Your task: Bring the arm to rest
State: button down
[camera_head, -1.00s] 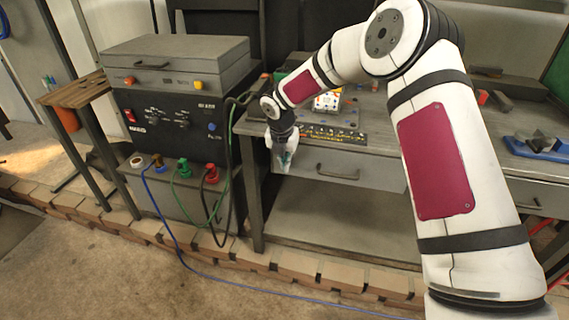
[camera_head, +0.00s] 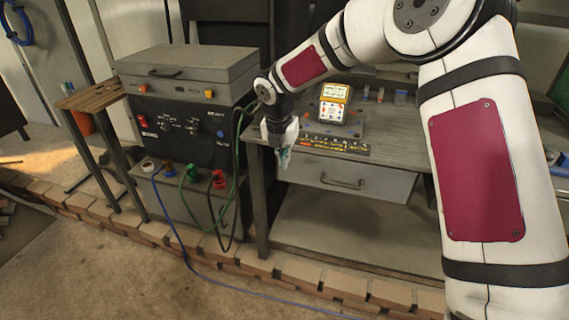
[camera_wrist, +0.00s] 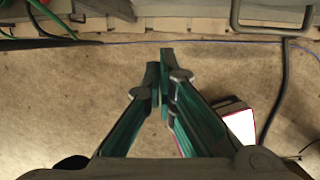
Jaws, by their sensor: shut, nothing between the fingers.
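My white arm with dark red panels reaches across the right of the head view, bent at a raised joint. My gripper (camera_head: 283,158) hangs pointing down in front of the workbench's left front edge, beside the drawer. In the wrist view my gripper (camera_wrist: 162,62) shows two green and grey fingers with their tips together over the bare floor. Nothing is held between them.
The workbench (camera_head: 400,128) carries a yellow and white box (camera_head: 334,103). Its drawer (camera_head: 345,177) is shut. A black power unit (camera_head: 185,128) with coloured plugs and cables stands left. A blue cable (camera_head: 205,272) crosses the floor. A wooden side table (camera_head: 88,97) stands farther left.

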jog(key=s+d+r+m+h+p, duration=0.1)
jog(key=s+d+r+m, duration=0.35)
jog(key=s+r, duration=0.25)
jog(key=s+d+r+m+p, duration=0.2)
jog(key=s+d+r+m, duration=0.1)
jog(key=s+r+m, duration=0.3)
jog(key=s+d+r+m+h+p, duration=0.1)
jog(key=s+d+r+m, duration=0.3)
jog(key=s+r, duration=0.35)
jog(key=s+d+r+m+y+p, duration=0.1)
jog(key=s+d+r+m+p, duration=0.1)
jog(key=s+m, duration=0.6)
jog(key=s+d+r+m+t+y+p, duration=0.1)
jog(key=s+d+r+m+y+p, duration=0.1)
jog(key=s+m, duration=0.7)
jog(key=s+r, duration=0.1)
jog(key=s, duration=0.6)
jog(key=shift+d+r+t+p, duration=0.15)
jog(key=shift+r+t+p, duration=0.05)
jog(key=shift+t+p, duration=0.1)
jog(key=shift+s+m, duration=0.1)
jog(key=shift+m, duration=0.15)
